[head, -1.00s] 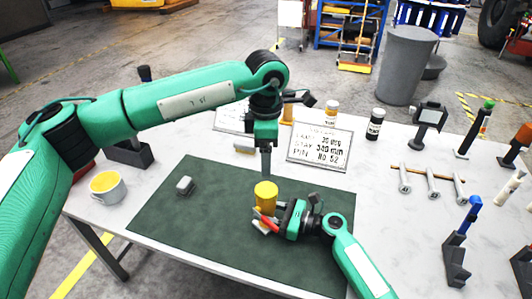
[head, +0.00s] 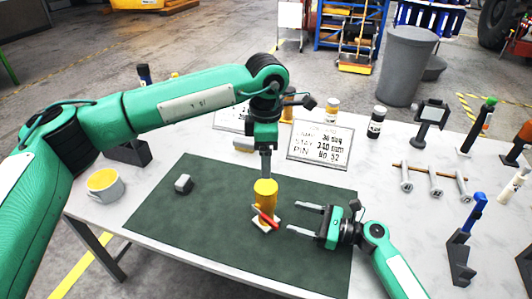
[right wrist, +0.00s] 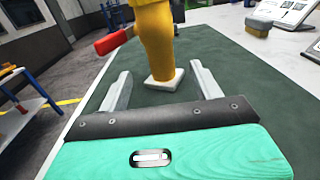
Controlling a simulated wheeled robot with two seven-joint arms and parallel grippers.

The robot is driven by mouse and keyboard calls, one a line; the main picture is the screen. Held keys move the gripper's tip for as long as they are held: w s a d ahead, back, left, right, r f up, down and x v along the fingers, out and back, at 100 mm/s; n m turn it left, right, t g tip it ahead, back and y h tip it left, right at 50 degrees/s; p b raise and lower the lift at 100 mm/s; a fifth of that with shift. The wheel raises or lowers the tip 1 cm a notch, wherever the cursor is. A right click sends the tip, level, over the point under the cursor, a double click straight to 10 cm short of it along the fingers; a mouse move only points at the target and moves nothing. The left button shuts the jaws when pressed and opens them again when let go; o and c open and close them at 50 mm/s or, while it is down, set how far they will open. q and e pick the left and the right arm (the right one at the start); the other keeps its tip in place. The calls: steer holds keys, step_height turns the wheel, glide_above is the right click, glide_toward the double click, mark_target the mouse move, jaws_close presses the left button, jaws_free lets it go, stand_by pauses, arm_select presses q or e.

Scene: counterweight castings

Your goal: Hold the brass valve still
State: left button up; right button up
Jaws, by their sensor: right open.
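The brass valve (head: 265,195), a yellow upright body with a red handle (head: 266,218), stands on a small white square base on the dark green mat (head: 215,235). In the right wrist view the valve (right wrist: 155,40) stands just beyond and between my fingertips, its top cut off by the frame. My right gripper (head: 293,217) is open and empty, to the right of the valve and apart from it. My left gripper (head: 265,174) points straight down at the valve's top. Its fingers show edge-on, so their opening is hidden.
A printed sign (head: 320,144) stands behind the mat. A small grey block (head: 183,184) lies on the mat's left part, and a mug (head: 105,186) stands left of it. Bolts on a rack (head: 435,183) and a blue-topped stand (head: 465,240) are at the right. The mat's front is clear.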

arm_select(q)
steer(key=shift+f, duration=0.45)
arm_select(e)
steer(key=shift+v, duration=1.9)
arm_select(q)
steer(key=shift+r, duration=0.1)
arm_select(e)
steer(key=shift+r, duration=0.15)
